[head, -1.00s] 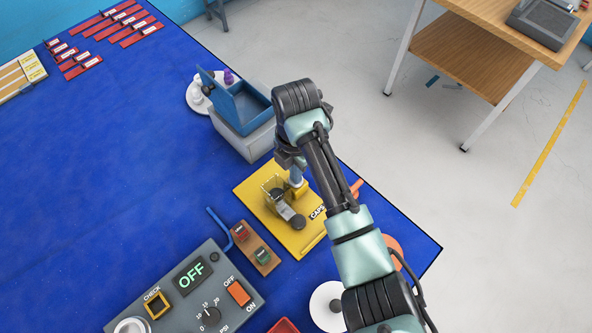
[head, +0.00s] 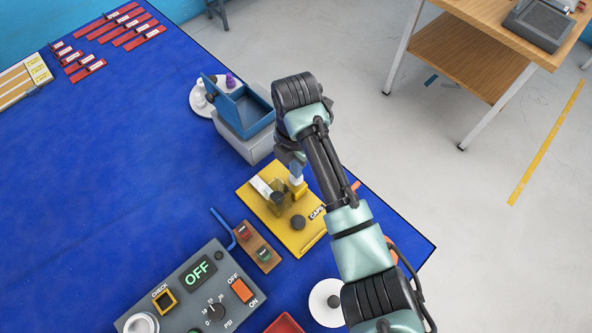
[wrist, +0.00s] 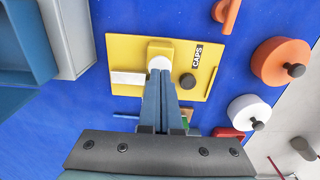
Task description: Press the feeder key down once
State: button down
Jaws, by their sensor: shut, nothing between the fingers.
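The feeder is a yellow board marked CAPS (head: 282,237), with a yellow block (head: 298,190) near its back right edge. A round white part, perhaps the feeder key (wrist: 159,63), sits on that block, in line with my fingertips. My gripper (wrist: 161,76) is shut and empty, its blue fingers pointing down over the block. I cannot tell whether they touch the white part. A white bar (wrist: 127,78) lies left of the block and a black knob (wrist: 187,81) to its right. My arm partly covers the block in the head view.
A grey box with a blue open-topped bin (head: 245,112) stands behind the feeder. A small wooden board (head: 255,246) with red and green keys lies to its front left. A grey panel reading OFF (head: 197,274) is in front. Open blue table lies to the left.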

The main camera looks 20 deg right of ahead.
jog(key=shift+r+p, duration=2.25)
jog(key=shift+r, duration=0.4)
jog(key=w+a+r+m+t+b, duration=0.1)
jog(key=w+a+r+m+t, duration=0.3)
jog(key=r, duration=0.5)
jog(key=w+a+r+m+t+b, duration=0.2)
jog(key=w+a+r+t, duration=0.3)
jog(key=r, duration=0.4)
jog(key=w+a+r+m+t+b, duration=0.1)
jog(key=w+a+r+m+t, duration=0.2)
jog(key=w+r+t, duration=0.5)
jog(key=s+a+r+m+t+y+b, duration=0.1)
jog(key=s+a+r+m+t, duration=0.2)
jog(key=r, duration=0.6)
jog(key=s+r+m+t+b, duration=0.1)
jog(key=s+r+m, duration=0.2)
jog(key=s+r, duration=0.5)
jog(key=s+r+m+t+h, duration=0.1)
jog(key=s+r+m+t, duration=0.5)
jog(key=s+r, duration=0.5)
notch_tip(320, 180, up, 2)
jog(key=shift+s+d+r+m+b, duration=0.15)
jog(key=shift+d+m+b, duration=0.3)
jog(key=shift+m, duration=0.05)
